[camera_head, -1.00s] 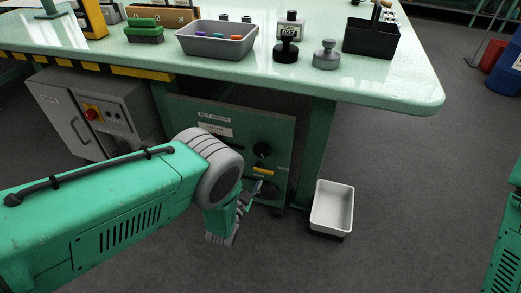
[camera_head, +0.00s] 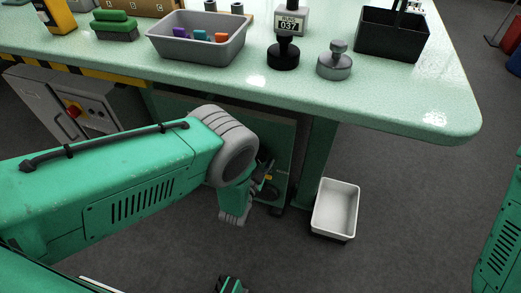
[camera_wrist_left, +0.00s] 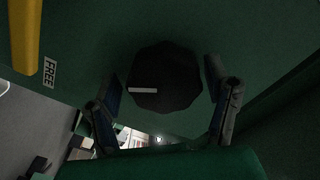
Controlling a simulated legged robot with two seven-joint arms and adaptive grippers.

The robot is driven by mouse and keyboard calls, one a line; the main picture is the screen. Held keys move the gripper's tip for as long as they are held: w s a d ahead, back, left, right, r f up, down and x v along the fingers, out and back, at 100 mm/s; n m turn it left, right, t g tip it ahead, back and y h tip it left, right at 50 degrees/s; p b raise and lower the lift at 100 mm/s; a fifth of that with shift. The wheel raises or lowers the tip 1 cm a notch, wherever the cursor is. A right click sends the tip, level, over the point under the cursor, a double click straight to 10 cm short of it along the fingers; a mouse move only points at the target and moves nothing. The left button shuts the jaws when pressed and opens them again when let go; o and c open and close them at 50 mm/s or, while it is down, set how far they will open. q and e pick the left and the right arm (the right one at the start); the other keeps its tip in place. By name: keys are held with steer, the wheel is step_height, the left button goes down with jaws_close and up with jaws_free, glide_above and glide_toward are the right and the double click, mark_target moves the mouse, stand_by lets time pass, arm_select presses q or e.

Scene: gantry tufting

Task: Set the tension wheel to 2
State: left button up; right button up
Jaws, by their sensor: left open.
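The tension wheel (camera_wrist_left: 175,80) is a dark, many-sided knob in the left wrist view, with a white pointer mark on its left side. It sits on a dark green panel that carries a label reading FREE (camera_wrist_left: 50,74). My left gripper (camera_wrist_left: 164,78) is open, with one finger on each side of the wheel; I cannot tell whether either finger touches it. In the head view my left gripper (camera_head: 264,178) is under the table in front of the panel, and my arm hides the wheel. No number 2 is readable.
The green table (camera_head: 400,100) overhangs the panel. A grey control box (camera_head: 105,105) with a red button stands to the left. A white bin (camera_head: 335,208) is on the floor to the right. A grey tray (camera_head: 197,48) and a black caddy (camera_head: 390,42) are on the table.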

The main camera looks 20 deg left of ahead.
arm_select(q)
steer(key=shift+a, duration=0.15)
steer(key=c, duration=0.7)
steer(key=shift+a, duration=0.15)
steer(key=c, duration=0.5)
steer(key=shift+a+f, duration=0.1)
steer(key=shift+s+n, duration=0.1)
steer(key=shift+n, duration=0.3)
